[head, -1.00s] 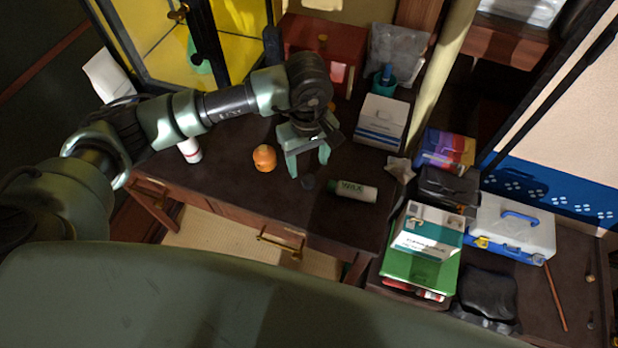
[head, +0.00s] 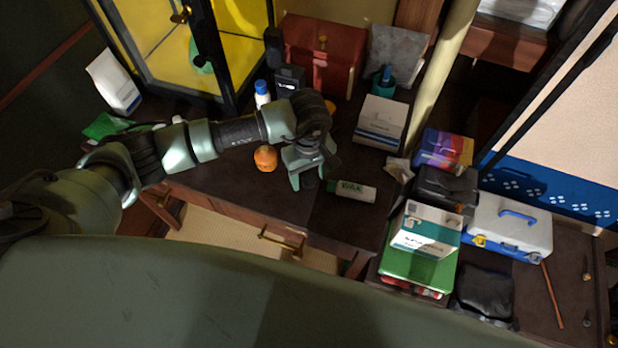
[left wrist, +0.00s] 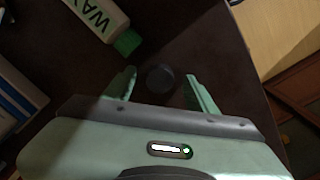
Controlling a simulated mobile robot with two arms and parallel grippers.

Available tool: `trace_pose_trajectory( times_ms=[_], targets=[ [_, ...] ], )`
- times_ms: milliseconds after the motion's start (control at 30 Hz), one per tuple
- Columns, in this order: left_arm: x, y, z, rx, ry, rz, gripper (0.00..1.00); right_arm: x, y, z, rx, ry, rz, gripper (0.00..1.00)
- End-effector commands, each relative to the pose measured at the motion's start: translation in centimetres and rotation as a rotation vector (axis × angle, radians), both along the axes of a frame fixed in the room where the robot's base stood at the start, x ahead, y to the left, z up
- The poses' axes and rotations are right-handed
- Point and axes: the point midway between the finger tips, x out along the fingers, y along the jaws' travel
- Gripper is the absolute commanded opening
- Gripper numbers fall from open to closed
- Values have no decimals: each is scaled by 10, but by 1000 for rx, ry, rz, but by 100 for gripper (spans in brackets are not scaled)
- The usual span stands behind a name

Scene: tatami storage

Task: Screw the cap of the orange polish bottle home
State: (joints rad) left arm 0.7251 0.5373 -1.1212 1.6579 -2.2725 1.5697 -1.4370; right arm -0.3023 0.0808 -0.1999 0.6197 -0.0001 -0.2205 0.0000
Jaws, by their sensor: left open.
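The orange bottle (head: 265,158) stands upright on the dark bench top, left of my left gripper (head: 312,178). A small dark round piece (left wrist: 160,78), which looks like a cap, lies on the bench. In the left wrist view it sits between the two spread green fingers of my left gripper (left wrist: 160,88), with a gap on each side. In the head view the cap (head: 309,183) is dim and close to the fingertips. The left gripper is open and holds nothing. My right gripper is not in view.
A white and green WAX bottle (head: 354,190) lies on its side just right of the gripper. A white box (head: 380,122) and a blue-capped bottle (head: 262,95) stand behind. A green box (head: 418,262) and a white case (head: 510,235) are at right.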

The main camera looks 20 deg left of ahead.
Motion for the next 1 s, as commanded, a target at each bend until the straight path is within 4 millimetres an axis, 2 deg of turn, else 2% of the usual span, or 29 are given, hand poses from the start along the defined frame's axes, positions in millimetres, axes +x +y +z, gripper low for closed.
trace_pose_trajectory(
  times_ms=[233, 433, 767, 867, 1000],
  targets=[
    [0, 0, 0, 0, 0, 0, 57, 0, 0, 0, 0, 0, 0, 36],
    [0, 0, 0, 0, 0, 0, 2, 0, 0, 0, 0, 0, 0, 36],
    [0, 0, 2, 1, -1, 0, 0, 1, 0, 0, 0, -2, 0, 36],
    [1, 0, 7, 1, -2, 0, 0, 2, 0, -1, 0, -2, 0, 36],
    [2, 0, 24, 0, -4, -1, 0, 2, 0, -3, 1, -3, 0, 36]
  ],
)
